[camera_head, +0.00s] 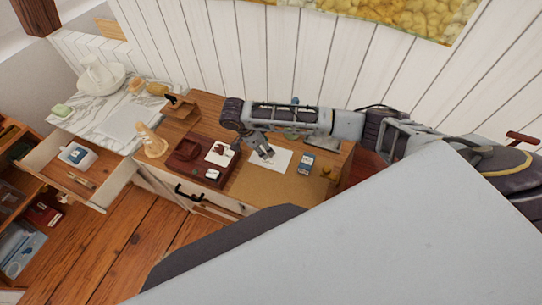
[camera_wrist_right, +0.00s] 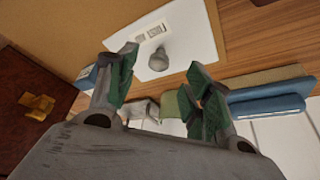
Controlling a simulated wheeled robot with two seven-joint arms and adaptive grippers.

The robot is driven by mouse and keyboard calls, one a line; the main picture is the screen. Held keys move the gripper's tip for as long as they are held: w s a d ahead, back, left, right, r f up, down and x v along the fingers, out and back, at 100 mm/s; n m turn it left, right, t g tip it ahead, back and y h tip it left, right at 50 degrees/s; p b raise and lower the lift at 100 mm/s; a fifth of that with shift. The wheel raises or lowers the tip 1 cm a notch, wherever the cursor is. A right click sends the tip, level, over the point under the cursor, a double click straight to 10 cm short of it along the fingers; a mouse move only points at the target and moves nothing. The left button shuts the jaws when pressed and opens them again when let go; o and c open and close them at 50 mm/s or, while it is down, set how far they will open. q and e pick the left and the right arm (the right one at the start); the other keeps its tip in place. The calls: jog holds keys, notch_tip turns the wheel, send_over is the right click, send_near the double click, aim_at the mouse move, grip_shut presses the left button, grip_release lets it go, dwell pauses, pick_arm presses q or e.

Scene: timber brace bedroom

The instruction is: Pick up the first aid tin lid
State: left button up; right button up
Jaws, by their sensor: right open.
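I cannot tell for sure which thing is the first aid tin lid. A white item with a blue patch (camera_head: 76,155) lies in the open drawer at the left in the head view. My right gripper (camera_head: 263,153) hangs above the desk, over a white sheet (camera_head: 280,160). In the right wrist view its green-padded fingers (camera_wrist_right: 163,59) are spread, with nothing between them. A small grey rounded object (camera_wrist_right: 158,61) lies on the white sheet beyond the fingertips, apart from them. My left gripper is not in view.
A blue box (camera_head: 306,162) stands right of the sheet. A dark red tray (camera_head: 188,166) and a wooden figure (camera_head: 150,141) stand to the left. The open drawer (camera_head: 117,180) juts out. In the right wrist view, blue books (camera_wrist_right: 268,108) lie near the white wall.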

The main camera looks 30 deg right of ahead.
jog(key=shift+f, duration=0.1)
jog(key=shift+d+f+p, duration=0.3)
jog(key=shift+d+f, duration=0.3)
jog(key=shift+f, duration=0.15)
jog(key=shift+x, duration=1.6)
grip_shut()
notch_tip(320, 180, up, 10)
